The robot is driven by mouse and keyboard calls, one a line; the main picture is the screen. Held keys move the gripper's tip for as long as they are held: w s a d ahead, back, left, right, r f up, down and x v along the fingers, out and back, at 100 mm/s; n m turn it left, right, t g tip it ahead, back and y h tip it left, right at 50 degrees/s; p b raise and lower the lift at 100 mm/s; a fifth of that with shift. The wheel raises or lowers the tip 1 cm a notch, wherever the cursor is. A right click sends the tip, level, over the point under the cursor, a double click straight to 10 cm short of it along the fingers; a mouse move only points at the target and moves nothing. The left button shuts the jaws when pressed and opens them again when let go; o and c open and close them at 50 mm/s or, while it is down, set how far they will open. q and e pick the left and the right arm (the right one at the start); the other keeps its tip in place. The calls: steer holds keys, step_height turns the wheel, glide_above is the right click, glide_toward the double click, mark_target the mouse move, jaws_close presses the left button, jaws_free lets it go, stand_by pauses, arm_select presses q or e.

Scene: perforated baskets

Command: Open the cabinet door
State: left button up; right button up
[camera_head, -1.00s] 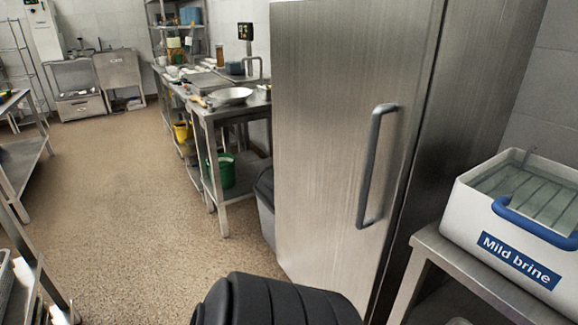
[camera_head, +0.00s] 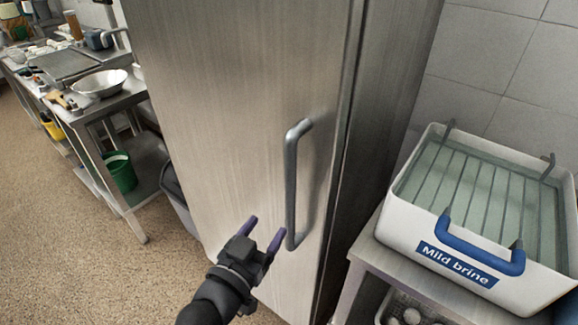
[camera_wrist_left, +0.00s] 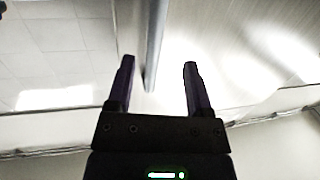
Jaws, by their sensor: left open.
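The cabinet is a tall brushed-steel unit with a closed door (camera_head: 225,110) in the head view. Its vertical grey bar handle (camera_head: 291,185) is near the door's right edge. My left gripper (camera_head: 263,234) is open, in front of the lower part of the door, with its fingertips just left of the handle's lower end. In the left wrist view, the open gripper (camera_wrist_left: 158,75) shows two dark purple fingers, with the handle bar (camera_wrist_left: 155,40) appearing between them, nearer one finger. I cannot tell whether a finger touches it. My right gripper is not in view.
A white "Mild brine" container (camera_head: 400,215) with blue handles stands on a steel table (camera_head: 362,256) right of the cabinet. A steel counter (camera_head: 125,98) with a metal bowl (camera_head: 100,84) and a green bucket (camera_head: 121,172) is at left. Floor (camera_head: 70,235) is clear at lower left.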

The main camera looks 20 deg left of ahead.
mark_target(288, 196)
arm_select(q)
steer(key=w, duration=0.3)
steer(key=w+d+b, duration=0.1)
steer(key=w, duration=0.1)
steer(key=w+r+b, duration=0.1)
steer(key=w, duration=0.2)
steer(key=shift+w+d, duration=0.35)
steer(key=shift+d, duration=0.05)
steer(key=shift+w+d+r, duration=0.1)
steer(key=shift+w, duration=0.3)
jaws_close()
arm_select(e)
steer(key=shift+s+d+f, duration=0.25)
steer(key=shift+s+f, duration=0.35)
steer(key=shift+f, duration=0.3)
